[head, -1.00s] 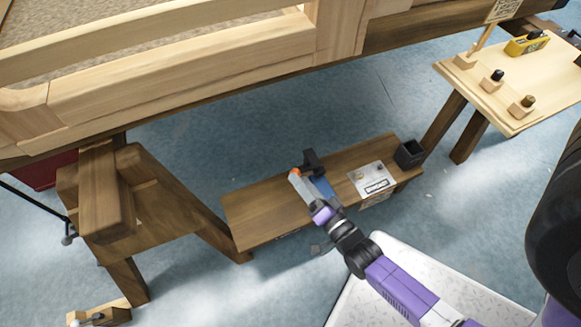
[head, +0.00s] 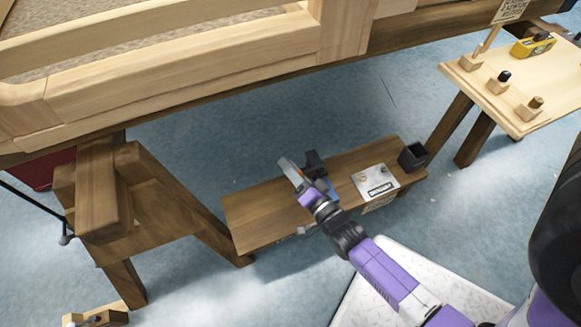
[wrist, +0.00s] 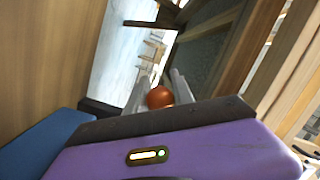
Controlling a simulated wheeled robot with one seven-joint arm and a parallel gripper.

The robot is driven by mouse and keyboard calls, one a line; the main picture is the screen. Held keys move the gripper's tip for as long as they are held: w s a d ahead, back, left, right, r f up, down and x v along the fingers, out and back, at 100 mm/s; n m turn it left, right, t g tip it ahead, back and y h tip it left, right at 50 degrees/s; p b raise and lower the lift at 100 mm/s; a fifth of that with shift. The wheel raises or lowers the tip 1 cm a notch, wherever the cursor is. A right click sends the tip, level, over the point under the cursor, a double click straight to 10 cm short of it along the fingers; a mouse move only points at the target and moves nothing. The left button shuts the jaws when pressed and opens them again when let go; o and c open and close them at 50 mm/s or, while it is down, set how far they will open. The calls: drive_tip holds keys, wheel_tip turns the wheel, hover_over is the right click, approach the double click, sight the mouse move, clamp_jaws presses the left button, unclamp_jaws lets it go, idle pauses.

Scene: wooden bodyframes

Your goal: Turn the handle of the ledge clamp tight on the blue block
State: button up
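The ledge clamp (head: 314,163) is a black piece at the middle of a low wooden ledge (head: 258,210). The blue block (head: 332,189) shows partly beside it, mostly covered by my gripper; a blue surface, likely the same block, fills the lower left of the wrist view (wrist: 35,145). My gripper (head: 289,168) is over the clamp. In the wrist view, an orange ball knob (wrist: 160,96), likely the handle's end, sits between the two grey fingers, which appear to touch it on both sides. The rest of the handle is hidden.
A metal plate (head: 376,181) and a black open box (head: 413,156) occupy the ledge's right end. A large wooden frame (head: 180,75) overhangs behind. A trestle leg (head: 165,205) stands left. A side table (head: 520,95) with small parts is at the upper right.

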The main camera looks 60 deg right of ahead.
clamp_jaws()
idle(0.9)
drive_tip(key=shift+a, duration=0.1)
